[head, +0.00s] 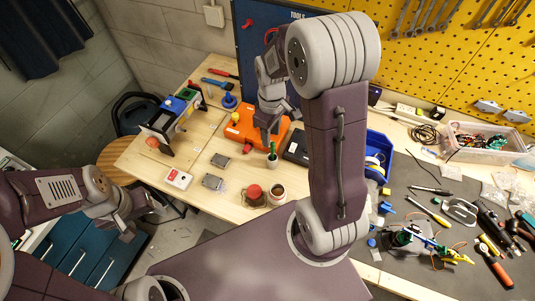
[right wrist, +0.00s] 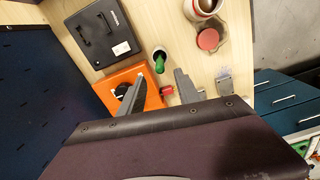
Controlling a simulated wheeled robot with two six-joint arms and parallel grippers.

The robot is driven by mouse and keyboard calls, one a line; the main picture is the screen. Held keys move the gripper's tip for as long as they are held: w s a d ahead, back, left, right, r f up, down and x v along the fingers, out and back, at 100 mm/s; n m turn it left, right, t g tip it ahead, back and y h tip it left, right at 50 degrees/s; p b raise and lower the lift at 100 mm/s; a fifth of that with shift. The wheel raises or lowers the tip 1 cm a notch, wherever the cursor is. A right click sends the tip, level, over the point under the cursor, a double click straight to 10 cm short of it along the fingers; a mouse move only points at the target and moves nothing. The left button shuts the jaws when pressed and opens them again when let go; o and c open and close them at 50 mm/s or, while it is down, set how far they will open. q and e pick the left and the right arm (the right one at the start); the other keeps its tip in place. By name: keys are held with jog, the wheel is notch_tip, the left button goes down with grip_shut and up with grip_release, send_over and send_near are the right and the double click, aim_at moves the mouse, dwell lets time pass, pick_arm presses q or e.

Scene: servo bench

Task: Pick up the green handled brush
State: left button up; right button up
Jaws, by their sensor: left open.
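The green-handled brush (head: 273,154) stands on the wooden bench in a small pale cup, handle up. In the right wrist view its green handle (right wrist: 159,64) rises from the cup, just beyond the fingertips and roughly between them. I cannot tell whether a finger touches the handle. My left gripper (head: 150,206) is open and empty, low at the left, off the bench edge.
An orange case (head: 243,125) and a black box (head: 297,147) lie beside the brush. A blue bin (head: 380,146) is at right.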

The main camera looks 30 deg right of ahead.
aim_at(272, 153)
jog(key=f, duration=0.3)
jog(key=shift+s+d+f, duration=0.2)
jog(key=shift+f, duration=0.2)
jog(key=f, duration=0.1)
jog(key=f+p, duration=0.1)
jog(key=f, duration=0.2)
jog(key=shift+s+f, duration=0.3)
jog(key=shift+f, duration=0.3)
grip_shut()
